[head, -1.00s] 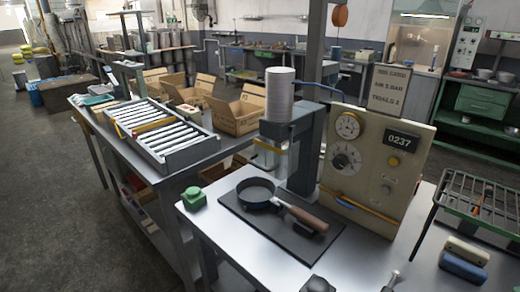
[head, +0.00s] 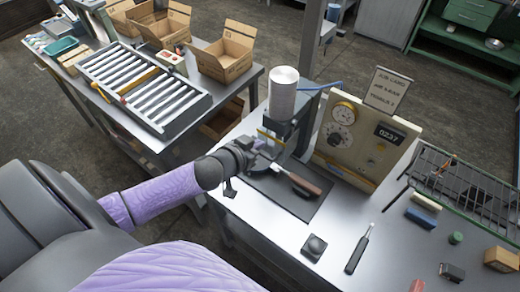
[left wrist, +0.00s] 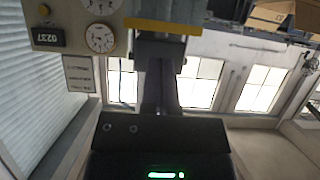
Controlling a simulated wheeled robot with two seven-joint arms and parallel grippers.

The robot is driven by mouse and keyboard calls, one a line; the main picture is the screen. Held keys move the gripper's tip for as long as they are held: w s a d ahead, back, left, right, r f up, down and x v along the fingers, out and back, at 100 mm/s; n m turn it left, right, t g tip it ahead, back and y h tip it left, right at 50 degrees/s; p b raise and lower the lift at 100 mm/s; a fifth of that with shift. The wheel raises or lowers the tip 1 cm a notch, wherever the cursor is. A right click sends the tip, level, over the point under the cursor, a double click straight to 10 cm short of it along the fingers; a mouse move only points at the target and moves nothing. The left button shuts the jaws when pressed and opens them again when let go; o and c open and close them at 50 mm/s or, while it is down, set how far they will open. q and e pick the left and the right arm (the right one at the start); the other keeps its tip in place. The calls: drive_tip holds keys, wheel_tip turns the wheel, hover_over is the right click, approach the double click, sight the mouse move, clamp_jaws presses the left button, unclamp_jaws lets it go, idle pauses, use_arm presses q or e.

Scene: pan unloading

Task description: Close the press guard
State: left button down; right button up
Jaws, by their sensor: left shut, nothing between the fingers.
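The press (head: 284,92) stands on the steel table with a pale cylinder on top. Its guard, with a yellow bar (head: 266,136), is at the front, partly covered by my left gripper; how far it is closed I cannot tell. The yellow bar (left wrist: 165,26) also appears near the top of the left wrist view. My left gripper (head: 264,152) is shut and empty, in front of the press at the guard; contact is unclear. Below it a pan with a brown handle (head: 299,183) rests on a dark mat (head: 305,205); the pan's bowl is mostly hidden. My right gripper is out of view.
A control box (head: 355,172) reading 0237 stands right of the press. A dark block (head: 314,246) and a black-handled tool (head: 358,250) lie in front. A wire rack (head: 465,185) is at right. A roller tray (head: 150,95) is at left.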

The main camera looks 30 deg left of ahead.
sight(272, 138)
use_arm(q)
drive_tip(key=x, duration=0.3)
drive_tip(key=shift+w+f+b, duration=0.1)
drive_tip(key=shift+f+b, duration=0.2)
drive_tip(key=shift+f, duration=0.1)
drive_tip(key=shift+s+f+b, duration=0.15)
drive_tip(key=shift+s+f, duration=0.05)
drive_tip(key=shift+f, duration=0.4)
drive_tip(key=shift+s+f+b, duration=0.15)
drive_tip(key=shift+s+f, duration=0.05)
drive_tip(key=shift+f, duration=0.4)
drive_tip(key=shift+s+f, duration=0.1)
drive_tip(key=shift+f, duration=0.25)
wheel_tip(272, 138, down, 11)
drive_tip(key=b, duration=0.9)
